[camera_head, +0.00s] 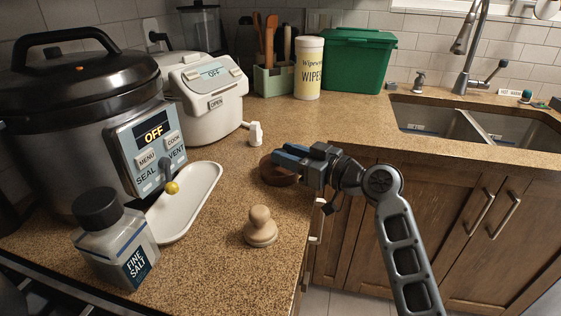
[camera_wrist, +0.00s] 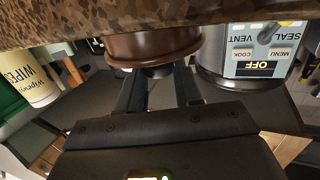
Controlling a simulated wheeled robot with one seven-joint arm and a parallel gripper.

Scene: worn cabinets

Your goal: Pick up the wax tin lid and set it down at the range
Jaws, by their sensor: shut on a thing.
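A low, round brown thing, which looks like the wax tin lid (camera_head: 273,173), is at the right part of the speckled counter, near its front edge. My gripper (camera_head: 290,158) reaches it from the right and is shut on it. In the wrist view, which is upside down, the brown lid (camera_wrist: 155,45) shows at or very near the counter surface, with a small dark part between my fingers (camera_wrist: 158,88). I cannot tell whether it touches the counter. Part of the range (camera_head: 60,290) seems to show as a dark edge at lower left.
A wooden stamp-like piece (camera_head: 260,228), a white oblong tray (camera_head: 190,205) and a salt jar (camera_head: 117,240) stand left of the lid. A large cooker (camera_head: 90,120), white cooker (camera_head: 205,95), wipes (camera_head: 309,68) and green bin (camera_head: 357,60) stand behind. The sink (camera_head: 470,122) is right.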

